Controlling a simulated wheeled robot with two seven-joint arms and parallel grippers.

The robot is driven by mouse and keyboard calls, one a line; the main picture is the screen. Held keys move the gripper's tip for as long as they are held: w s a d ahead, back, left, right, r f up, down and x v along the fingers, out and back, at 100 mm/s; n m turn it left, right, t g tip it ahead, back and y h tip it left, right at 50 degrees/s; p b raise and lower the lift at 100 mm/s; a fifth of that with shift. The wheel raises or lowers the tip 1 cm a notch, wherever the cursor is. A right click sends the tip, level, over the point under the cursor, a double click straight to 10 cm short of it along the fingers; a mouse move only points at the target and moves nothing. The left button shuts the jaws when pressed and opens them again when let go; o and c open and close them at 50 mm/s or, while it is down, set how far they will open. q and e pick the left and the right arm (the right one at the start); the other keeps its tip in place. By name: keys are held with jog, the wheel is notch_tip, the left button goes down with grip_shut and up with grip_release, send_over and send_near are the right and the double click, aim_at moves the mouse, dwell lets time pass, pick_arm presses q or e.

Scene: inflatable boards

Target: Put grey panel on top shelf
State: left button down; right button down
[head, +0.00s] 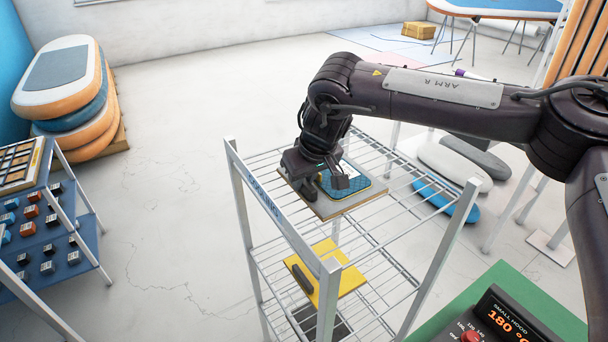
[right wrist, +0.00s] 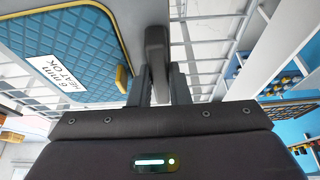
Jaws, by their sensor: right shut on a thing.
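The grey panel (head: 352,203), with a blue quilted pad (head: 368,190) edged in yellow on its face, lies at the top shelf (head: 392,172) of a white wire rack. It looks about flat and over the wires; I cannot tell whether it fully rests on them. My right gripper (head: 322,182) is over the panel's left part. In the right wrist view its fingers (right wrist: 157,88) are shut on the panel's dark handle (right wrist: 156,48), beside the pad with its white label (right wrist: 58,78). My left gripper is not in view.
A yellow panel (head: 335,287) with a dark handle lies on the rack's lower shelf. Rack posts (head: 240,195) rise at the corners. A green surface with a red-digit device (head: 500,320) is at lower right. A blue parts rack (head: 50,235) stands left; stacked boards (head: 65,85) lie behind it.

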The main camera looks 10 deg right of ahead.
jog(key=shift+s, duration=0.1)
jog(key=c, duration=1.5)
grip_release()
jog(key=shift+o, duration=0.7)
jog(key=shift+r, duration=0.25)
jog(key=b+v, duration=0.3)
jog(key=v, duration=0.8)
jog(key=shift+s+r+b, duration=0.3)
jog(key=shift+b, duration=0.05)
